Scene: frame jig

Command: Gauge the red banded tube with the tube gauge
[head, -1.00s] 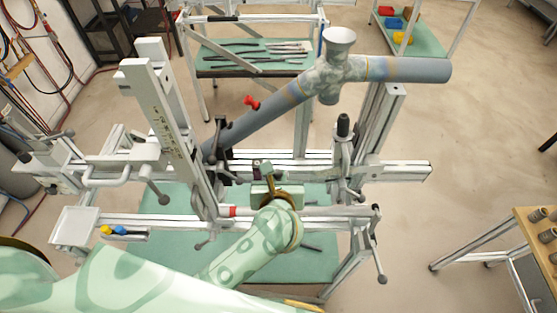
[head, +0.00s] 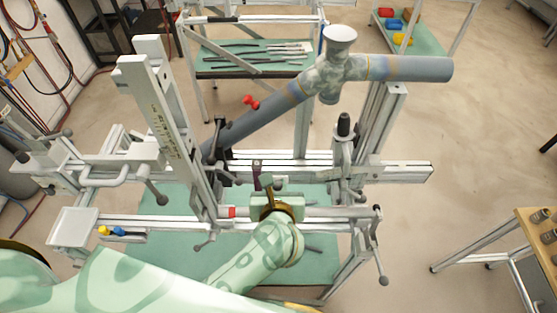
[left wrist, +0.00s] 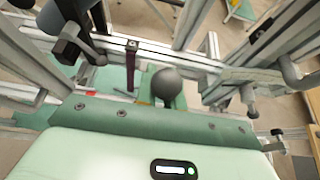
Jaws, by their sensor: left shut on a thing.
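My left gripper (head: 270,186) is in front of the frame jig's lower rail, its arm coming in from the bottom left. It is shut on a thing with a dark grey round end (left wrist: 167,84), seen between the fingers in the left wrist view. This appears to be the tube gauge, mostly hidden. A narrow purple piece (head: 258,176) stands just left of the fingers; I cannot tell whether it belongs to the held thing. A grey-blue tube (head: 262,119) slants up to a patterned cross joint (head: 335,75). Its bands look orange; I cannot make out a red one. My right gripper is not in view.
The jig's pale uprights (head: 165,125) and rails (head: 390,173) surround the gripper, with clamp handles on both sides. A small tray (head: 72,227) is at the left. A wooden-topped table (head: 528,232) with grey cylinders is at the right. Open floor lies between.

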